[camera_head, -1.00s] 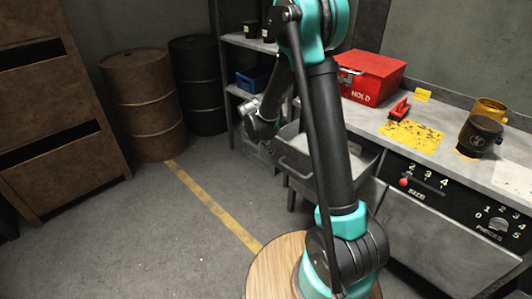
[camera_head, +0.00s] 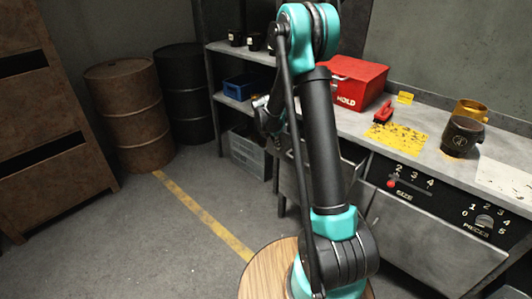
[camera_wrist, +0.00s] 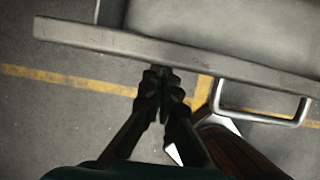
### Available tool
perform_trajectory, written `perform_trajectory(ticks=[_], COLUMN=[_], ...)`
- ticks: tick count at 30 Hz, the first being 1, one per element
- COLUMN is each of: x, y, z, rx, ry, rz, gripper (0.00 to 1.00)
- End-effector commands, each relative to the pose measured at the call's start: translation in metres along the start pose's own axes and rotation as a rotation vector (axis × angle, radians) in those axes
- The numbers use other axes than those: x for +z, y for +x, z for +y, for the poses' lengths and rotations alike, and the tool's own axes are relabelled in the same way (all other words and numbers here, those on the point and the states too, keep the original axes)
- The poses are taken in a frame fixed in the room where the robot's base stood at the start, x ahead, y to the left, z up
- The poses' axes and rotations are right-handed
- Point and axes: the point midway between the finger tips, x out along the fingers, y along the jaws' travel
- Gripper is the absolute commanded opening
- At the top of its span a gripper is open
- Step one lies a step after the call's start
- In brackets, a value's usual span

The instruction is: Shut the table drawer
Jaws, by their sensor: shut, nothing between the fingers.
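The table drawer (camera_head: 288,182) is grey metal and stands pulled out below the worktop, mostly hidden behind my arm in the head view. In the wrist view its front rim (camera_wrist: 100,38) crosses the top, with the grey inside beyond it. Its bar handle (camera_wrist: 262,117) is to the right of my fingers. My gripper (camera_wrist: 162,72) is shut and empty, its fingertips at the lower edge of the front rim, left of the handle. I cannot tell whether they touch it. In the head view my gripper (camera_head: 266,118) is partly hidden by my arm.
The worktop holds a red MOLD box (camera_head: 350,80), a yellow plate (camera_head: 396,138) and a dark mug (camera_head: 462,135). A shelf (camera_head: 225,100) with a blue bin (camera_head: 243,86) stands left of the drawer. Barrels (camera_head: 130,115) stand farther left. The floor in front is clear.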

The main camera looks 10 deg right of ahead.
Motion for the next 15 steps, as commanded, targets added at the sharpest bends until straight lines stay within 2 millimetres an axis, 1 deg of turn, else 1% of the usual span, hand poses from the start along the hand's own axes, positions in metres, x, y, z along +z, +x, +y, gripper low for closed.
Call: perform_trajectory(ticks=[1,6,9,15], x=[0.015,0.056,0.077,0.11], y=[0.006,0.022,0.031,0.044], z=[-0.001,-0.001,-0.001,0.0], rx=[-0.002,-0.001,-0.001,-0.001], ry=[0.004,0.003,0.003,0.001], rz=[0.0,-0.001,0.0,0.0], gripper=[0.0,0.0,0.0,0.0])
